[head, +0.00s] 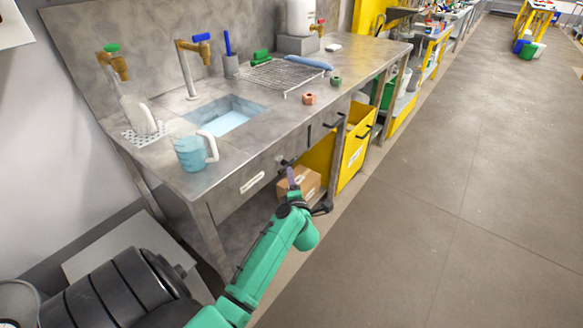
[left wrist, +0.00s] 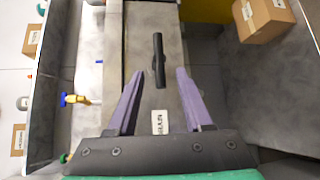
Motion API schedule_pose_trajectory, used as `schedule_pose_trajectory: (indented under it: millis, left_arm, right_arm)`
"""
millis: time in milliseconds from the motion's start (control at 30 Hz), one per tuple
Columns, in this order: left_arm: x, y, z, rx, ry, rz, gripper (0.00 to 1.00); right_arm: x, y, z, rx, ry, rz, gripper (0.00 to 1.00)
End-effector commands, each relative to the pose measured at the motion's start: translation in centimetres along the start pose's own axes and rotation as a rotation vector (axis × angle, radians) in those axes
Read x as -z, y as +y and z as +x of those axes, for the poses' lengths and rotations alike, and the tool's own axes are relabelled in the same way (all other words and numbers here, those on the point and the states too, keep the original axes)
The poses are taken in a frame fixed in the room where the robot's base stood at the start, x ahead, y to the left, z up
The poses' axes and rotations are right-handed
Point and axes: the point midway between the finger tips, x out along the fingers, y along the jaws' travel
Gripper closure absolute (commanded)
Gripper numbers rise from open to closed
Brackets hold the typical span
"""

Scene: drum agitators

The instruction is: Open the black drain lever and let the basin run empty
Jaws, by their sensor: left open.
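The black drain lever (left wrist: 158,60) shows in the left wrist view as a dark bar on the grey front of the sink bench, beyond a small white label (left wrist: 160,122). In the head view the lever (head: 285,162) is a small dark piece under the counter edge. The basin (head: 226,116) holds light blue water. My left gripper (head: 291,178) is open in front of the bench; its purple fingers also show in the left wrist view (left wrist: 160,75), on either side of the lever's near end. I cannot tell whether they touch it. My right gripper is out of view.
A jug with blue liquid (head: 191,152) stands at the counter's front left. A wire rack (head: 285,76) and two small nuts lie to the right. Below are a cardboard box (head: 298,185) and yellow cabinet (head: 355,145). The floor (head: 450,200) to the right is clear.

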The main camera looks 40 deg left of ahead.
Motion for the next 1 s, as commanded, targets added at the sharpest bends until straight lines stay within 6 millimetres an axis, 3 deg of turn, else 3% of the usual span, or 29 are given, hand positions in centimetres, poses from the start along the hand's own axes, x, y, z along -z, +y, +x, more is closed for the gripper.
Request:
schedule_pose_trajectory:
  millis: [100,300,633,667,700,800,1000]
  left_arm:
    - [0.0,0.0,3.4,-0.003,0.000,0.001,0.49]
    - [-0.1,-0.2,7.4,-0.002,-0.002,0.001,0.49]
    - [-0.1,0.0,8.3,-0.001,-0.003,0.001,0.49]
    - [-0.1,0.0,8.3,-0.001,-0.003,0.001,0.53]
    - [-0.1,0.0,8.3,-0.001,-0.003,0.001,0.68]
    - [-0.1,0.0,8.3,-0.001,-0.003,0.001,1.00]
    - [-0.1,-0.1,8.3,-0.002,-0.003,0.000,1.00]
  right_arm:
    - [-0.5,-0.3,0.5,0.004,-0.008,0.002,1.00]
    - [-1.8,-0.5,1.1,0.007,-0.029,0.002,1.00]
    - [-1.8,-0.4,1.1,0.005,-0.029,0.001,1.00]
    - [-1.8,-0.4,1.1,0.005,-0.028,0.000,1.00]
    - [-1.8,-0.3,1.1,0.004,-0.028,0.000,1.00]
    - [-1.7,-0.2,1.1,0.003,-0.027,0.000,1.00]
    - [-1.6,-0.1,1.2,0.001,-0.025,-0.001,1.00]
